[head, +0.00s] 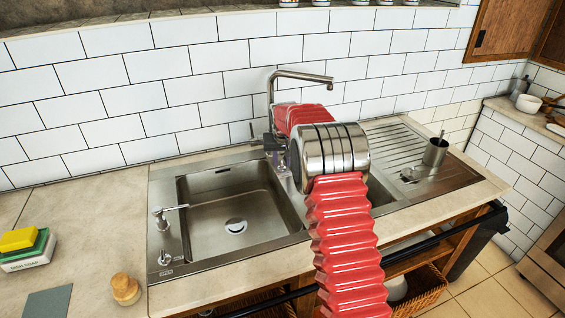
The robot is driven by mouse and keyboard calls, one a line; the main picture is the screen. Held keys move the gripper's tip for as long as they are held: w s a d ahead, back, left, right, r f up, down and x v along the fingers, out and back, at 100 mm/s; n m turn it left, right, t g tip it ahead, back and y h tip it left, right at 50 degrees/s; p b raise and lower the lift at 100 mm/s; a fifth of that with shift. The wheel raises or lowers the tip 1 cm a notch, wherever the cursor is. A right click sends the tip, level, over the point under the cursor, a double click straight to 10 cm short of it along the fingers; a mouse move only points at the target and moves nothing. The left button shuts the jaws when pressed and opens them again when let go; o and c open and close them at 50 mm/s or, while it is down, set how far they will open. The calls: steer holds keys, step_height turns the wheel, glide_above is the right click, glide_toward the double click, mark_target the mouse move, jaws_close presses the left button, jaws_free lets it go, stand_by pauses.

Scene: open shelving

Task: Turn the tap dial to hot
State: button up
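The metal tap (303,76) rises behind the sink, with its spout bent to the right. A small upright metal piece (252,132) shows at the left of its base; I cannot tell whether this is the dial. My red arm reaches over the sink and hides most of the tap's base. My gripper (268,144) is a small dark shape close to the tap base, just right of the upright piece. I cannot tell whether it touches anything, or whether its fingers are open. No hot or cold marking is readable.
The steel sink (163,240) has a basin on the left and a ribbed drainboard on the right with a metal cup (434,152). A dispenser (160,222) stands at the left rim. Sponges (18,240) and a wooden-topped brush (126,289) lie on the left counter. White tiles stand behind.

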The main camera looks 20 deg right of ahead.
steer(key=shift+w+f, duration=0.1)
steer(key=shift+f, duration=0.3)
steer(key=shift+c, duration=0.2)
jaws_close()
